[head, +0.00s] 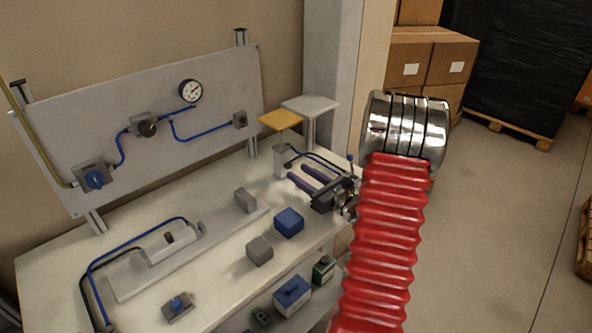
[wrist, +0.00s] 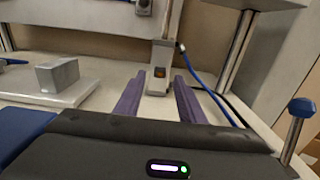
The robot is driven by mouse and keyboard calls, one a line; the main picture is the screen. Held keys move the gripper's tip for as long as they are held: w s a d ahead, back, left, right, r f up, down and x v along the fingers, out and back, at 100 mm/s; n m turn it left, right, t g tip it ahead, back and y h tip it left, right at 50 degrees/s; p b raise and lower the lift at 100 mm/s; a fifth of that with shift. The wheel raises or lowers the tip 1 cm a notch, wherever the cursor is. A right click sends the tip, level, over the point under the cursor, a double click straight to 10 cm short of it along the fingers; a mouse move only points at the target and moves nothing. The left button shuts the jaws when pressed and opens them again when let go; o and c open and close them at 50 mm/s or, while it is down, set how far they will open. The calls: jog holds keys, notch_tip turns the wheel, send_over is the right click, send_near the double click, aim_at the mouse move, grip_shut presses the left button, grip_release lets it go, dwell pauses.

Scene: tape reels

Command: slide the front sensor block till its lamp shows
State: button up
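An upright pale housing (head: 281,161) stands at the bench's back right, with blue and black lines leading from it. In the wrist view its lower block (wrist: 158,82) has a dark window with an amber patch; I cannot tell whether that is a lit lamp. I cannot tell for sure which part is the front sensor block. A white cylinder (head: 172,243) with a small dark piece on top lies at the left. My gripper (head: 298,173) is open, its purple fingers pointing at the upright housing. In the wrist view the fingertips (wrist: 159,74) stand apart, with nothing visibly held between them.
A yellow plate (head: 280,119) sits above the housing. Grey blocks (head: 259,250) and a blue block (head: 289,222) stand on the bench. A blue-topped post (wrist: 298,107) is close at the wrist view's right. A panel (head: 215,85) with gauge stands behind.

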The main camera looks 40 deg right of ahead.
aim_at(291, 167)
jog(key=shift+w, duration=1.65)
jog(key=shift+c, duration=0.5)
grip_shut()
